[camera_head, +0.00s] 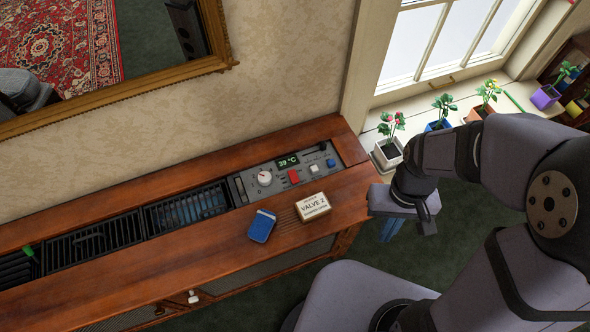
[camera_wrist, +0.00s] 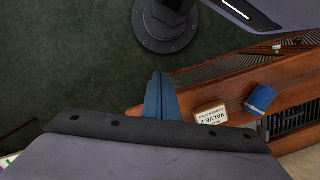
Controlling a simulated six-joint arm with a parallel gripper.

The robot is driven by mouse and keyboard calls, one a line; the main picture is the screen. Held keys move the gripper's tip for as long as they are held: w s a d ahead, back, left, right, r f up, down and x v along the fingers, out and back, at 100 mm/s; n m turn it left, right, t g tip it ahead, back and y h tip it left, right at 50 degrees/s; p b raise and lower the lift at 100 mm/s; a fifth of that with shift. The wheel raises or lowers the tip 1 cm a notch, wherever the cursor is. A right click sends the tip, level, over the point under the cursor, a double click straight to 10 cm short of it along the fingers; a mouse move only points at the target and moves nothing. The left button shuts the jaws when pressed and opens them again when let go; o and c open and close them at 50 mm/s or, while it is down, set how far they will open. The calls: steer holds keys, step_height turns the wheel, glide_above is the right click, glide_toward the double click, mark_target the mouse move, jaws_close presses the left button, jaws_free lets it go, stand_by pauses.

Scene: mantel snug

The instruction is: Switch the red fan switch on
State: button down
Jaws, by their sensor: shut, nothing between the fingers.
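The red fan switch (camera_head: 294,176) sits in the grey control panel (camera_head: 243,188) at the right end of the wooden cabinet's top. Whether it is on or off is too small to tell. My gripper (camera_head: 391,230) is off the cabinet's right end, well right of the switch and apart from it, with its blue fingers pointing down. In the wrist view my gripper's fingers (camera_wrist: 158,88) are shut together and empty. The switch does not show in the wrist view.
A VALVE 2 box (camera_head: 313,207) and a blue object (camera_head: 261,226) lie on the cabinet (camera_head: 180,246) in front of the panel. The panel also has a white dial (camera_head: 265,178), a display reading 39 °C (camera_head: 288,161) and a blue button (camera_head: 330,163). Potted plants line the windowsill.

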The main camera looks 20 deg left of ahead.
steer(key=w+a+f, duration=0.1)
steer(key=w+a, duration=0.1)
steer(key=a, duration=0.1)
steer(key=w+a+f+n+b, duration=0.1)
steer(key=w+a+f, duration=0.1)
steer(key=a, duration=0.1)
steer(key=w+a+f+n+b, duration=0.1)
steer(key=w+a, duration=0.1)
steer(key=a, duration=0.1)
steer(key=shift+a+f, duration=0.35)
steer(key=shift+f, duration=0.05)
steer(key=w+a, duration=0.1)
steer(key=w+a+n, duration=0.1)
steer(key=a, duration=0.1)
steer(key=w+a+n+y+b, duration=0.1)
steer(key=a, duration=0.1)
steer(key=shift+a+f, duration=0.1)
steer(key=shift+a, duration=0.15)
steer(key=w+a+r+n+y, duration=0.1)
steer(key=a+r+n, duration=0.3)
steer(key=n, duration=0.5)
steer(key=w+a+r+n+y, duration=0.1)
steer(key=w+a+r+n, duration=0.3)
steer(key=n, duration=0.6)
steer(key=shift+w+a, duration=0.15)
steer(key=shift+a, duration=0.5)
steer(key=shift+r, duration=0.1)
